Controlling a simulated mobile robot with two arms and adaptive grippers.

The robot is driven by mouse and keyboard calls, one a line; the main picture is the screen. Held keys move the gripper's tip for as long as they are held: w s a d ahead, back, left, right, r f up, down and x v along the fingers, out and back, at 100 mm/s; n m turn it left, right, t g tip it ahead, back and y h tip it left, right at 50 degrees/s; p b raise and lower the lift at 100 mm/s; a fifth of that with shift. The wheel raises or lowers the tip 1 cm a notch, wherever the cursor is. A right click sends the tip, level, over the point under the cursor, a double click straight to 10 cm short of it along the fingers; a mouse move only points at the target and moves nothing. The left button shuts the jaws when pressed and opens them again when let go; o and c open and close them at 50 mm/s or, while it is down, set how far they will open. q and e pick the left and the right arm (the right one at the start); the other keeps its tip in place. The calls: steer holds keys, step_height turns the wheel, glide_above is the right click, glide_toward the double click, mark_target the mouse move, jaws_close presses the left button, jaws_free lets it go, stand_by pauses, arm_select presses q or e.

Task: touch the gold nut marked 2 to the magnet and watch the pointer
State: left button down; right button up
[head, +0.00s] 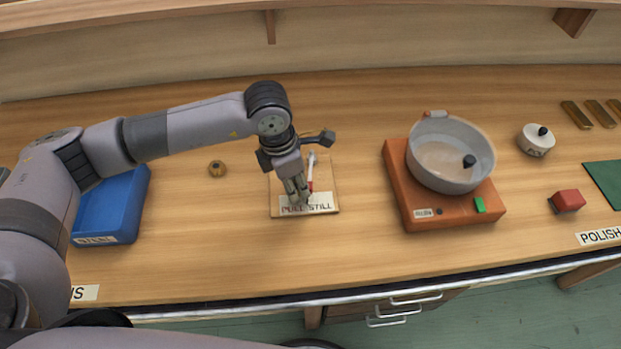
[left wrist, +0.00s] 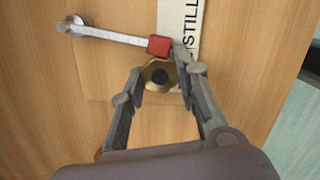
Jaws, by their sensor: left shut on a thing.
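My left gripper (head: 298,200) points down over the front part of a small wooden board (head: 329,184) with a paper label (head: 322,204) reading PULL and STILL. In the left wrist view its fingers (left wrist: 164,76) are shut on a gold nut (left wrist: 157,66). No number on the nut is readable, and the fingers hide it in the head view. A pale pointer (head: 311,162) on the board carries a red magnet tip, clearest in the left wrist view (left wrist: 159,45). The nut is right beside the red tip; I cannot tell if they touch. The pointer tip lies near the label.
Another gold nut (head: 217,168) lies on the table left of the board. A blue tray (head: 115,205) is at the left. An orange base with a grey pot (head: 450,155) stands to the right, with a red block (head: 567,201) and white pot (head: 536,140) beyond.

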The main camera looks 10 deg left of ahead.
arm_select(q)
steer(key=shift+s+a, duration=0.25)
steer(key=shift+a, duration=0.55)
steer(key=shift+a+b, duration=0.1)
steer(key=shift+b, duration=0.2)
stand_by(0.9)
steer(key=shift+s+a+b, duration=0.2)
steer(key=shift+s+a, duration=0.05)
steer(key=shift+a, duration=0.55)
steer(key=shift+s+a+b, duration=0.2)
steer(key=shift+a, duration=0.55)
steer(key=shift+s+a+b, duration=0.2)
steer(key=shift+s+a, duration=0.05)
steer(key=shift+a, duration=0.55)
step_height(320, 180, up, 8)
steer(key=p, duration=0.4)
